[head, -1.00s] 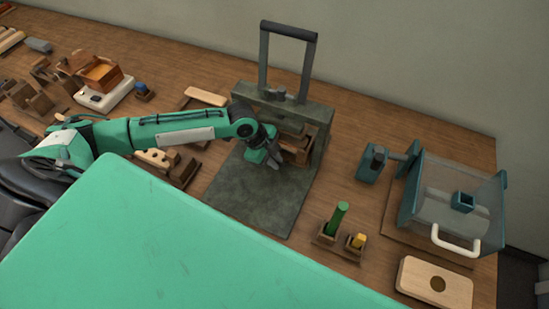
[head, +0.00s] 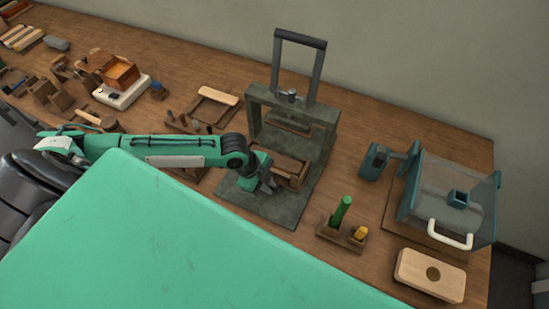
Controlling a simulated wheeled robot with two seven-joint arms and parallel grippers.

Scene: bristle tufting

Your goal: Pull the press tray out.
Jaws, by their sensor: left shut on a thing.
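The press (head: 325,118) is a dark grey-green frame with a tall handle (head: 300,38) on top, standing on a flat dark base plate (head: 270,210). The wooden press tray (head: 293,171) sits on the base plate, in front of the frame's opening. My left gripper (head: 268,187) is at the tray's near side and is shut on it; the fingertips are partly hidden by the gripper body. My right gripper is not in view.
To the right are a wooden holder (head: 330,233) with a green and a yellow piece, a clear-sided teal box with a white handle (head: 450,234), and a light wooden block (head: 415,272). Several wooden items and an orange-brown box (head: 121,75) stand at the left.

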